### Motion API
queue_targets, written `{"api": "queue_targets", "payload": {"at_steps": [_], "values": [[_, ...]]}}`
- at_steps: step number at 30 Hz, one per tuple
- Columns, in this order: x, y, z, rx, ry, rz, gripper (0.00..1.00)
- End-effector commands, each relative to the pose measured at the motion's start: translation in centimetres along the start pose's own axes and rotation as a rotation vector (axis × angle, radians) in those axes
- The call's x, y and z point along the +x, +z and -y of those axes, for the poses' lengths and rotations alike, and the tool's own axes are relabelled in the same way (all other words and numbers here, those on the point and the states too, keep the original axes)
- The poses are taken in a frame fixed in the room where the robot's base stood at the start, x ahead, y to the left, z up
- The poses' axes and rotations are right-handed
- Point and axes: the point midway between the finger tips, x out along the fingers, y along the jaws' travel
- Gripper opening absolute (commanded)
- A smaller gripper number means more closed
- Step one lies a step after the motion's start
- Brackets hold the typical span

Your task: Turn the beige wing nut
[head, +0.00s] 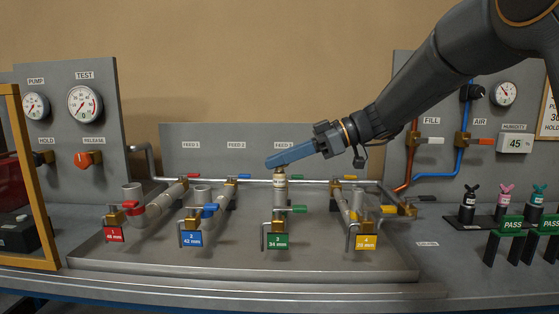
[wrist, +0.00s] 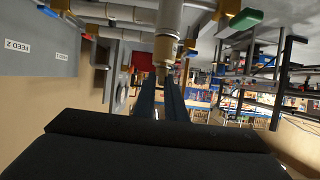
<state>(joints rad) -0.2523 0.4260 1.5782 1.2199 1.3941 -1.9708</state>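The beige wing nut shows only as a small beige piece (head: 280,170) on top of the upright pipe behind the green "3" tag, in the head view. The blue fingers of my gripper (head: 270,163) reach down from the upper right to the pipe top and cover most of it. In the wrist view the pipe end with its beige cap (wrist: 165,50) lies at the tips of my gripper (wrist: 162,80). The fingers are side by side with a narrow gap. Whether they touch the nut is not clear.
A gauge panel (head: 85,70) is at left. Black, pink and teal winged parts (head: 506,191) stand at right.

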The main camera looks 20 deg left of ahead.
Motion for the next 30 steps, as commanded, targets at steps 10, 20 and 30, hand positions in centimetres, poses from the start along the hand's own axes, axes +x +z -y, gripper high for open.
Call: {"api": "queue_targets", "payload": {"at_steps": [10,20,30], "values": [[0.08,0.42,0.04,0.007,0.006,0.005,0.00],[0.27,0.79,0.08,0.050,0.114,0.008,0.00],[0.42,1.06,0.04,0.142,0.342,0.010,0.00]]}}
